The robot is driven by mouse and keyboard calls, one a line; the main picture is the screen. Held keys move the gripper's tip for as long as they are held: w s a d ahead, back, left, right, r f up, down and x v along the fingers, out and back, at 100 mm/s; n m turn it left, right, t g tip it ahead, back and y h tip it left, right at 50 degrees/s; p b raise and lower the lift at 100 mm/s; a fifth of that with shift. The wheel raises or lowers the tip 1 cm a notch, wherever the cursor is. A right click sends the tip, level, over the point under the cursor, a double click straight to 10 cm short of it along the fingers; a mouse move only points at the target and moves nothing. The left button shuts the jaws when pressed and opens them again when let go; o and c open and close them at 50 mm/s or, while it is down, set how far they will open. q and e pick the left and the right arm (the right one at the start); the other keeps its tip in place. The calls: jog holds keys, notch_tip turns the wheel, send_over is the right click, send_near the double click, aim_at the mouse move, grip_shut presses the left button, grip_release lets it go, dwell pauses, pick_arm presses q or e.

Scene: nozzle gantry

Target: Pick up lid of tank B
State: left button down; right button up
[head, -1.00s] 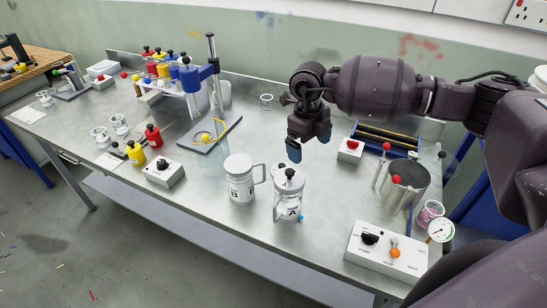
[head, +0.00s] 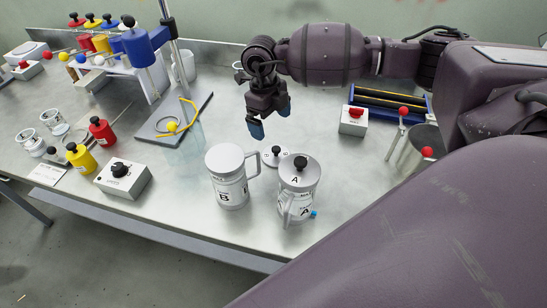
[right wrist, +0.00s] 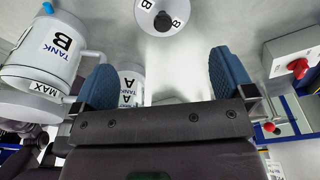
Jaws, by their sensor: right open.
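The lid of tank B (head: 268,157) is a flat pale disc with a black knob, lying on the table behind tank A. It also shows at the top of the right wrist view, marked B (right wrist: 150,5). Tank B (head: 230,190) is a white mug-like vessel with a handle and no lid knob on top. Tank A (head: 297,202) stands to its right with its knobbed lid on. My right gripper (head: 270,120) is open and empty, pointing down above the table, behind the loose lid in the head view. In the right wrist view, the lid is beyond the blue fingertips (right wrist: 165,80). My left gripper is out of view.
A knob box (head: 123,180) and red and yellow bottles stand farther left.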

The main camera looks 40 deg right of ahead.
aim_at(275, 148)
jog(key=f, duration=0.4)
jog(key=shift+s+d+f, duration=0.15)
jog(key=shift+s+f, duration=0.25)
jog(key=shift+s+d+f, duration=0.1)
jog(key=shift+d+f, duration=0.05)
jog(key=shift+f, duration=1.3)
jog(key=shift+s+d+f, duration=0.1)
jog(key=shift+f, duration=1.3)
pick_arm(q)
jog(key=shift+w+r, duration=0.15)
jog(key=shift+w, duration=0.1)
pick_arm(e)
jog(key=shift+c, duration=0.3)
jog(key=c, duration=0.7)
jog(key=shift+o, duration=0.2)
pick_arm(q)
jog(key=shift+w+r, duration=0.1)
pick_arm(e)
jog(key=shift+r, duration=0.15)
